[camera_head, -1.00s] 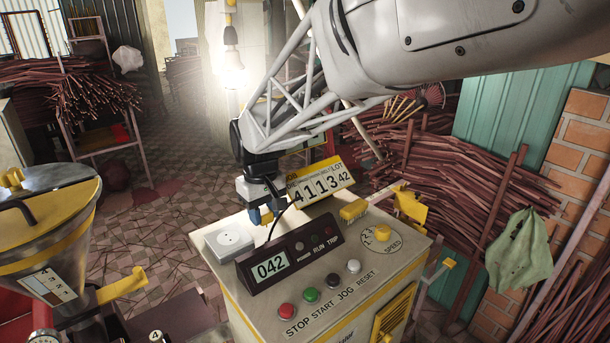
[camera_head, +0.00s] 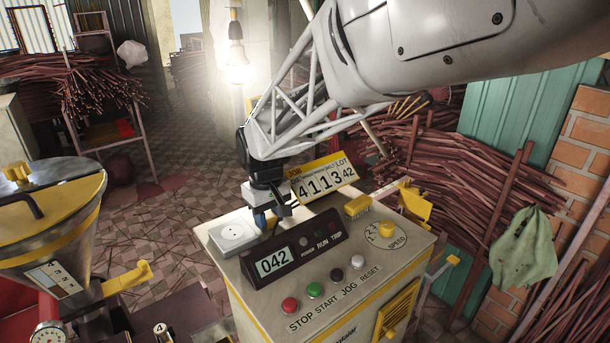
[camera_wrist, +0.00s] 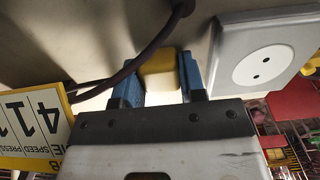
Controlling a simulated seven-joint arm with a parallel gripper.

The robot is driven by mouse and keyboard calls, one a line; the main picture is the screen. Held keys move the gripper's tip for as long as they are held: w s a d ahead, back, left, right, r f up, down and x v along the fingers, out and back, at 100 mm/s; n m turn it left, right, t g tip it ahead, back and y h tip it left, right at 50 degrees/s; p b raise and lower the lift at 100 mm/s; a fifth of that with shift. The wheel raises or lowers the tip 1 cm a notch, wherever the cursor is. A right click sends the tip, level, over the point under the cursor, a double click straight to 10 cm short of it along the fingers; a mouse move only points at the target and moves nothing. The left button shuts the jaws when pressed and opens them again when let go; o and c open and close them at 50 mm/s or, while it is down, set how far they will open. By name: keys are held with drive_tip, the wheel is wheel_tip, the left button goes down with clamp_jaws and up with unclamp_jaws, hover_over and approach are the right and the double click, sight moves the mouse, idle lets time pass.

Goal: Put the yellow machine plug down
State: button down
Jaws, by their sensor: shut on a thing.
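The yellow machine plug (camera_wrist: 158,72) is a small yellow block between the two blue fingertips of my gripper (camera_wrist: 157,80) in the wrist view. My gripper is shut on it. In the head view my gripper (camera_head: 269,215) points down over the back of the machine top, behind the 042 display; the plug cannot be made out there. The white socket (camera_wrist: 263,68) with two holes lies beside the plug, apart from it; in the head view it (camera_head: 232,234) sits left of my gripper. Whether the plug touches the machine top cannot be told.
A dark cord (camera_wrist: 130,68) loops close to my fingers. The 042 display box (camera_head: 290,252) stands just in front of my gripper, and the JOB/LOT number sign (camera_head: 325,186) stands close on the right. A yellow block (camera_head: 357,207) and speed dial (camera_head: 386,231) are farther right.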

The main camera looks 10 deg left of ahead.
sight(269, 215)
drive_tip(key=shift+f, duration=0.1)
drive_tip(key=c, duration=0.7)
unclamp_jaws()
wheel_tip(269, 215, up, 13)
idle(0.5)
drive_tip(key=shift+d, duration=0.1)
